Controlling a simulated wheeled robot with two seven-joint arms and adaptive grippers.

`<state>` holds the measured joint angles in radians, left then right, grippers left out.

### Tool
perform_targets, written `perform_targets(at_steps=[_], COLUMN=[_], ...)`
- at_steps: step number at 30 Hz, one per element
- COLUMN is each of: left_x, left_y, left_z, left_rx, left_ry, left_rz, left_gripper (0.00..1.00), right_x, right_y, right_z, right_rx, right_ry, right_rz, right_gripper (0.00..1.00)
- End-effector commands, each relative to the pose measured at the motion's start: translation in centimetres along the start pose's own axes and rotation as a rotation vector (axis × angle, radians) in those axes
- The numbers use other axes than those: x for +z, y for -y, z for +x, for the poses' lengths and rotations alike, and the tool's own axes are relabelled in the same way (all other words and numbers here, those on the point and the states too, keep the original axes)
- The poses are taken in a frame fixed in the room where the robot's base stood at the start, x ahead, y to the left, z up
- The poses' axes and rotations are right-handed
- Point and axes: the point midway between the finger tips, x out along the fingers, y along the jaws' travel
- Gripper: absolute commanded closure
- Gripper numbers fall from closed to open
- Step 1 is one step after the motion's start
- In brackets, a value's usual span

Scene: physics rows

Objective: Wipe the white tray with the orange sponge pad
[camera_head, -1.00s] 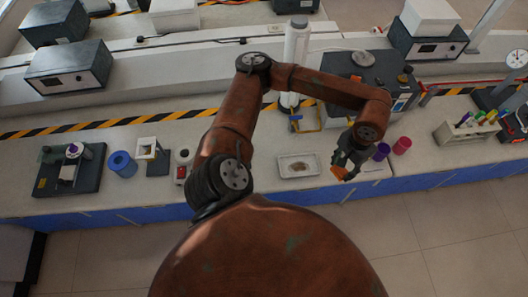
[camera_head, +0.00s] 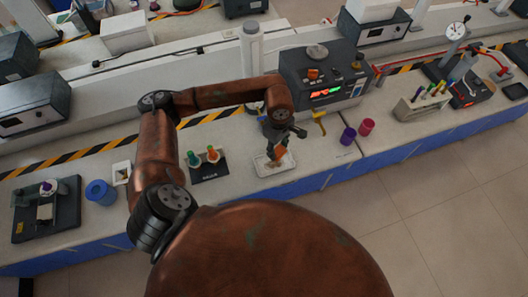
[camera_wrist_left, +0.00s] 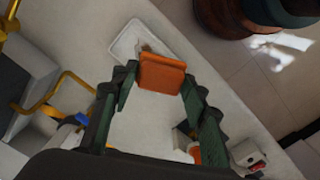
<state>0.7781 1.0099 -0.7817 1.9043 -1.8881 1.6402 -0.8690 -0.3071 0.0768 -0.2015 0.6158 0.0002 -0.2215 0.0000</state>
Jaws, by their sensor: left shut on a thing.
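The white tray (camera_head: 261,166) lies on the bench top near its front edge in the head view. My left gripper (camera_head: 278,146) is over the tray, shut on the orange sponge pad (camera_head: 278,155). In the left wrist view the pad (camera_wrist_left: 161,74) sits between the two fingertips (camera_wrist_left: 160,85). The tray (camera_wrist_left: 127,40) shows beyond the pad, with a brownish patch on it beside the pad's edge. The pad covers part of the tray, and I cannot tell whether it touches the tray surface. My right gripper is not in view.
A purple cup (camera_head: 347,136) and a pink cup (camera_head: 367,126) stand right of the tray. A black base (camera_head: 210,172) with green and orange-topped items is on the left. A dark instrument (camera_head: 322,80) stands behind. The bench's front edge is close.

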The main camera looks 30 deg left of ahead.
Motion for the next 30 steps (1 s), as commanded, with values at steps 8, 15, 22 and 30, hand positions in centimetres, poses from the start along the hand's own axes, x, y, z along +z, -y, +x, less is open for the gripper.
perform_targets(at_steps=[8, 15, 22, 30], left_x=[-1.2, -2.4, -3.6, -4.7], left_y=[-0.2, 0.0, 0.7, 1.7], left_z=[1.9, 3.8, 5.8, 7.7], left_rx=[-0.001, -0.002, 0.001, 0.017], left_ry=[0.004, -0.003, -0.017, -0.035], left_rz=[-0.741, -1.382, -1.989, -2.506], left_gripper=[0.78, 0.78, 0.78, 0.78], right_x=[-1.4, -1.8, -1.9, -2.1], right_y=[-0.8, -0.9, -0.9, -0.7], right_z=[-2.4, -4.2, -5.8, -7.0], right_rx=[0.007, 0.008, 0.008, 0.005], right_ry=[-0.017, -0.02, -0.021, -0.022], right_rz=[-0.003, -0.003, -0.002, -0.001], right_gripper=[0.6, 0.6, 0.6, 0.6])
